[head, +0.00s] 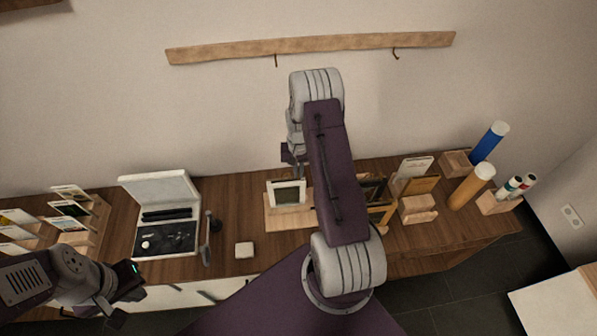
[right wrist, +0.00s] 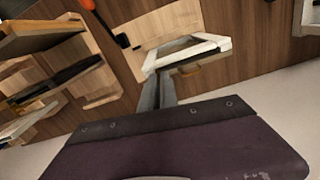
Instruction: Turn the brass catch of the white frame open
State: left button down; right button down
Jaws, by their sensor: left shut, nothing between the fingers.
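The white frame (head: 286,184) stands on a wooden board on the table, left of my right arm. In the right wrist view the white frame (right wrist: 214,42) lies just beyond my fingers. My left gripper (head: 128,288) is shut and empty at the lower left.
Wooden stands (head: 418,208) and a blue tube (head: 490,142) are to the right. A wooden rail (head: 310,46) is on the wall.

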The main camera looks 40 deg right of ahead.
jog(key=m+b, duration=0.1)
jog(key=m, duration=0.2)
jog(key=shift+f+m, duration=0.1)
jog(key=shift+m, duration=0.2)
jog(key=m+b, duration=0.1)
jog(key=m, duration=0.3)
jog(key=shift+m, duration=0.3)
jog(key=m+b, duration=0.1)
jog(key=m, duration=0.3)
jog(key=shift+m+b, duration=0.4)
jog(key=shift+m, duration=1.7)
jog(key=c, duration=1.6)
grip_release()
